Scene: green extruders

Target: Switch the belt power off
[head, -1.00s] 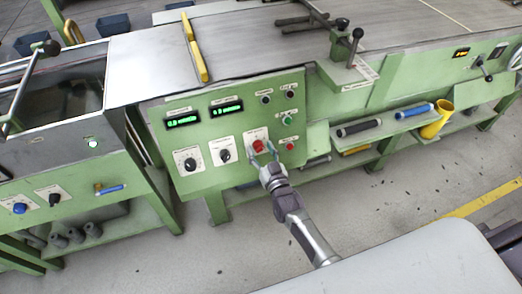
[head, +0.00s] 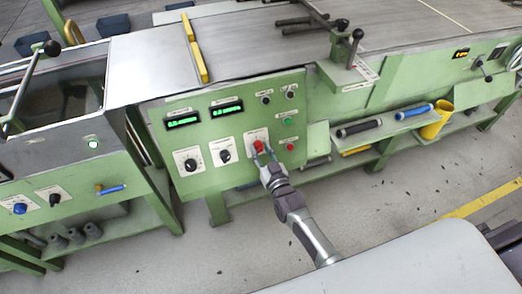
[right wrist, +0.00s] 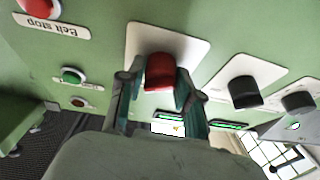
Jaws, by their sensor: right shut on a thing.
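The green control panel (head: 215,138) faces me on the front of the belt machine. A red rotary knob (head: 258,145) sits on a white plate on its lower part, and it also shows in the right wrist view (right wrist: 160,73). My right gripper (head: 263,154) is shut on the red knob, with one finger on each side of it in the right wrist view (right wrist: 158,88). The knob's exact angle is hard to tell. The knob's plate label is not legible. My left gripper is not in view.
Two black knobs (head: 190,163) (head: 224,155) sit left of the red one. A green button (head: 288,121) and the red belt stop button (head: 290,146) are to its right. Two green-lit displays (head: 182,122) (head: 226,109) are above. A lever (head: 354,46) stands on the machine's edge.

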